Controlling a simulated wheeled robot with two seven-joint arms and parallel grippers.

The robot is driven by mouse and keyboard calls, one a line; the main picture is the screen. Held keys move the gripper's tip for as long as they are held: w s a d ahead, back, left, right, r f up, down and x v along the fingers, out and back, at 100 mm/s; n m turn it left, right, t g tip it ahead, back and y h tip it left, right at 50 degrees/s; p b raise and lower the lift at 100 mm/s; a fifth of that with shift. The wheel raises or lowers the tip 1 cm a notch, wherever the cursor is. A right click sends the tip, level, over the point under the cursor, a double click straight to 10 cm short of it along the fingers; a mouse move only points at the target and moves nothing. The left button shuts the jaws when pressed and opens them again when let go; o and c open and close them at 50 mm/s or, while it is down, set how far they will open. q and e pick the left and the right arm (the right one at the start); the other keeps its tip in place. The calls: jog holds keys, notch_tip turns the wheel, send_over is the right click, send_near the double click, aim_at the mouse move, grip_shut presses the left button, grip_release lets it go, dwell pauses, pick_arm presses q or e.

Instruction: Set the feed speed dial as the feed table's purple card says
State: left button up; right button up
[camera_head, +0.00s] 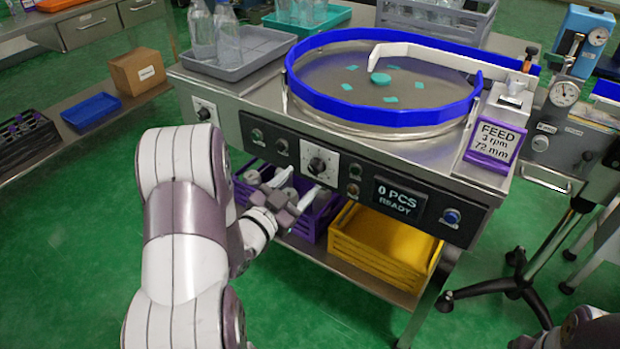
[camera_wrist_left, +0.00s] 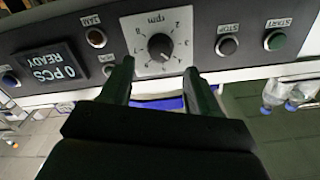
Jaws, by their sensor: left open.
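The feed speed dial is a dark knob on a white square plate with numbers around it. It is on the feed table's front panel in the head view (camera_head: 317,165) and at the upper middle of the left wrist view (camera_wrist_left: 160,46). I cannot read its setting surely. The purple card (camera_head: 494,143) at the table's right corner reads FEED, 3 rpm, 72 mm. My left gripper (camera_head: 298,185) is open in front of and just below the dial. In the wrist view its fingertips (camera_wrist_left: 158,76) are either side below the knob, apparently not touching it. My right gripper is not in view.
The panel also carries several buttons and a display (camera_head: 399,200) reading 0 PCS READY. The round blue-rimmed feed table (camera_head: 385,113) is above. A purple crate (camera_head: 315,222) and a yellow crate (camera_head: 385,245) sit on the shelf below. A wheeled stand (camera_head: 520,285) is at the right.

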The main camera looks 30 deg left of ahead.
aim_at(312, 169)
pick_arm(q)
jog(key=w, duration=0.4)
jog(key=shift+w+d+f+b, duration=0.1)
jog(key=shift+w+d+b, duration=0.05)
jog(key=shift+w+b, duration=0.15)
jog(key=shift+w, duration=0.25)
jog(key=c, duration=1)
jog(key=shift+c, duration=0.2)
jog(key=n+p, duration=0.2)
jog(key=n, duration=0.2)
jog(key=shift+r+p, duration=0.2)
jog(key=shift+p, duration=0.2)
jog(key=shift+f+n+p, duration=0.15)
jog(key=shift+n+p, duration=1.05)
jog(key=shift+n, duration=1.2)
